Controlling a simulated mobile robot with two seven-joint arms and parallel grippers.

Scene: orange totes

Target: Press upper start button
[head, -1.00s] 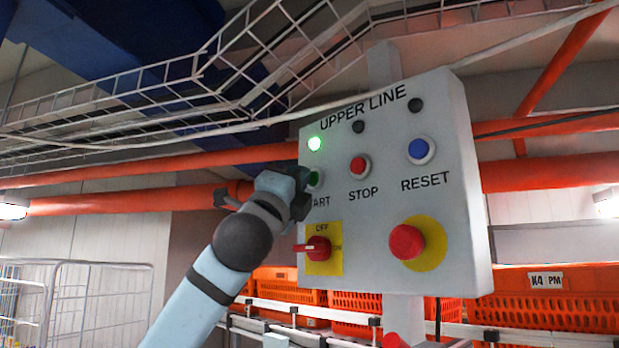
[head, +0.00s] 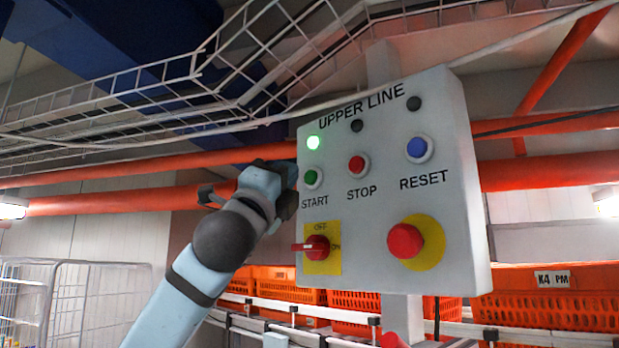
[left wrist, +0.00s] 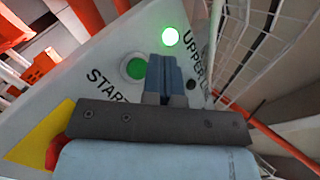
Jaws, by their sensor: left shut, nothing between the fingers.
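The green START button (head: 311,179) is on the grey UPPER LINE panel (head: 378,225), under a lit green lamp (head: 314,142). My left gripper (head: 289,189) is just left of the button in the head view, and the button is fully visible. In the left wrist view the blue fingers of my left gripper (left wrist: 171,75) are shut and empty. There the START button (left wrist: 134,68) shows to the left of the fingers, and the lit lamp (left wrist: 170,37) shows above them. My right gripper is not in view.
The panel also has a red STOP button (head: 358,165), a blue RESET button (head: 420,149), a red rotary switch (head: 316,248) and a red mushroom button (head: 405,241). A wire cable tray (head: 185,80) runs above. Orange totes (head: 548,302) stand behind the panel.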

